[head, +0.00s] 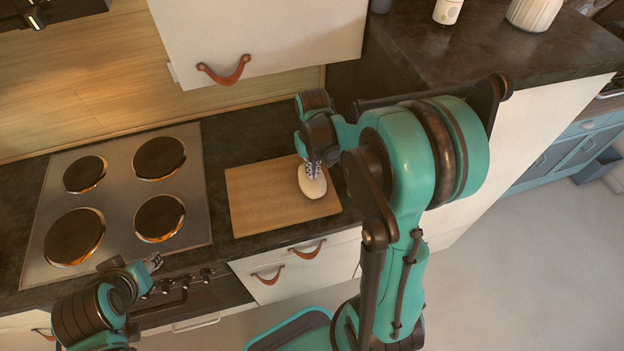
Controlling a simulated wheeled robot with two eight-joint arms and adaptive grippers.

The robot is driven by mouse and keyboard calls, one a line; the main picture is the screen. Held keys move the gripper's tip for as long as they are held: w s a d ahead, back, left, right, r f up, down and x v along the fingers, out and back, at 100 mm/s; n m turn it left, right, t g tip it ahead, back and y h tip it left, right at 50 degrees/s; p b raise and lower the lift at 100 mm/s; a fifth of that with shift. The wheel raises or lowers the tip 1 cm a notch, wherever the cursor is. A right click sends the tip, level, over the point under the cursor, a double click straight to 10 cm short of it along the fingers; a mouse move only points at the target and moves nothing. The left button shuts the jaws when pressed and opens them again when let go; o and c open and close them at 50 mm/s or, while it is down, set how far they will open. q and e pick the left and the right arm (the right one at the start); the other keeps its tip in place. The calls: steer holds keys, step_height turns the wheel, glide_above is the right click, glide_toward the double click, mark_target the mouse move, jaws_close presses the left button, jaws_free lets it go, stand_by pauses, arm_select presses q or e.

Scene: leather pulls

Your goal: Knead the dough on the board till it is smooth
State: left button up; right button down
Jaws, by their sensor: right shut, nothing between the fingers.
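The dough (313,187) is a small pale oval lump on the right part of the wooden board (258,199). The board lies flat on the dark counter, right of the hob. My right gripper (313,173) is shut and points down at the dough. Its fingertips overlap the dough's upper part and appear to touch or press it; the exact contact is hard to tell. Nothing is held in it. My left gripper (154,263) is at the lower left, in front of the hob and away from the board. Its fingers are small, and their opening is unclear.
A steel hob (122,200) with several dark burners fills the counter left of the board. A white cabinet with a leather pull (224,70) hangs above the counter. Drawers with leather pulls (307,250) are below the board. A raised dark counter (480,45) stands at right.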

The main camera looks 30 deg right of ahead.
steer(key=shift+s+a+f, duration=0.1)
steer(key=shift+f, duration=0.05)
steer(key=shift+r+p, duration=0.5)
steer(key=shift+r, duration=0.25)
step_height(320, 180, up, 2)
steer(key=shift+p, duration=0.65)
step_height(320, 180, up, 7)
steer(key=p, duration=0.5)
